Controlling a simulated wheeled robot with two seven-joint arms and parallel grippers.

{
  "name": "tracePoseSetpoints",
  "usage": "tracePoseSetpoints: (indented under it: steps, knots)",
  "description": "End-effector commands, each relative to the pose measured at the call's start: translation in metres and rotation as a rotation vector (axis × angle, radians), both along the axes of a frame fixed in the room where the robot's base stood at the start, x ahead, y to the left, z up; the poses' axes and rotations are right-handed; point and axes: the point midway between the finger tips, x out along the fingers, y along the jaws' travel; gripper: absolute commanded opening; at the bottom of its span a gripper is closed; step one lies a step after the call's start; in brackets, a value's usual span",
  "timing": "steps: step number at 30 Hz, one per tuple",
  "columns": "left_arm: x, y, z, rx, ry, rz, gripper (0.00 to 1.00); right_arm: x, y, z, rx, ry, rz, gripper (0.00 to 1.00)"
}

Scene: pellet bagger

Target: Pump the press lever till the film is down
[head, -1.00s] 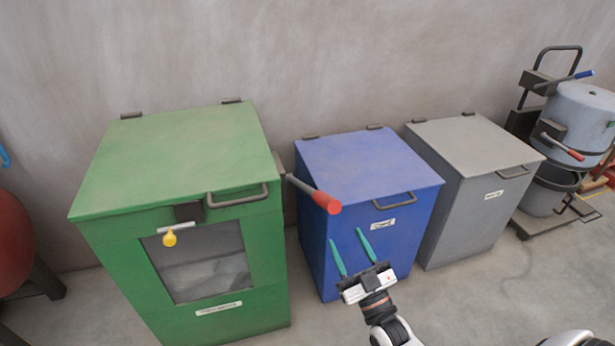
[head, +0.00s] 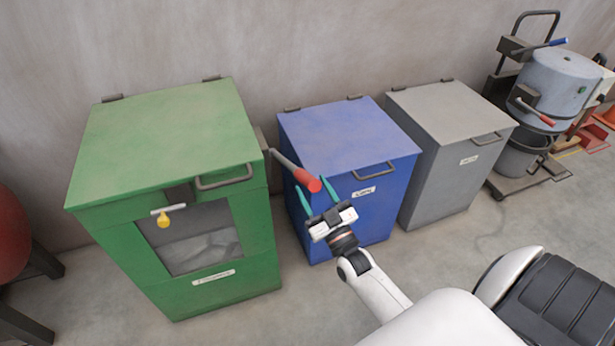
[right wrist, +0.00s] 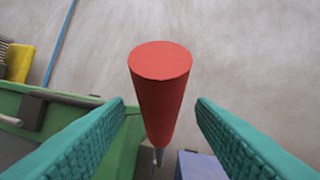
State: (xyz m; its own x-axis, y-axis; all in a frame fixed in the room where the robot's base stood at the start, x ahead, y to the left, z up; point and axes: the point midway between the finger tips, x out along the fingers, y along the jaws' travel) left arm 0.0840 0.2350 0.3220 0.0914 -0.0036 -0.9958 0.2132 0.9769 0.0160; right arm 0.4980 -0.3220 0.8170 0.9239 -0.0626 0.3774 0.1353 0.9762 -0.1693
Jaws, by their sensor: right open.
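The press is a green box (head: 165,135) with a front window (head: 195,240) showing pale film-like material inside. Its lever (head: 290,166) comes out of the right side and ends in a red grip (head: 314,185). My right gripper (head: 313,190) is open at the lever's end, with a teal finger on each side of the red grip. In the right wrist view the red grip (right wrist: 160,95) stands between the two open fingers, apparently touching neither. My left gripper is not in view.
A yellow knob (head: 163,220) hangs on the green box's front. A blue bin (head: 350,145) and a grey bin (head: 450,120) stand to the right. A grey drum machine (head: 555,85) is at far right. A red rounded thing (head: 12,235) is at the left edge.

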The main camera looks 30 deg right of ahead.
Motion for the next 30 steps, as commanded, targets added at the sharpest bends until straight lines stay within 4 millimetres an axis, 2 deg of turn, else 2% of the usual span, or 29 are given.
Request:
tracePoseSetpoints:
  steps: [3,6,18,27,30]
  knots:
    - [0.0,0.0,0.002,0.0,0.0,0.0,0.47,0.017,-0.001,0.008,-0.001,-0.001,0.0,0.5]
    - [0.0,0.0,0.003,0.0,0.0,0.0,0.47,0.026,-0.002,0.011,-0.001,-0.001,0.0,0.5]
    - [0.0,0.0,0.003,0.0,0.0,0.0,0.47,0.032,-0.002,0.013,-0.001,0.001,-0.001,0.49]
    - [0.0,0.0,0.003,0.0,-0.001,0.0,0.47,0.031,-0.002,0.013,0.0,0.001,0.0,0.0]
    - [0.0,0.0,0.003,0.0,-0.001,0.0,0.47,0.032,-0.002,0.013,0.0,0.001,0.0,0.0]
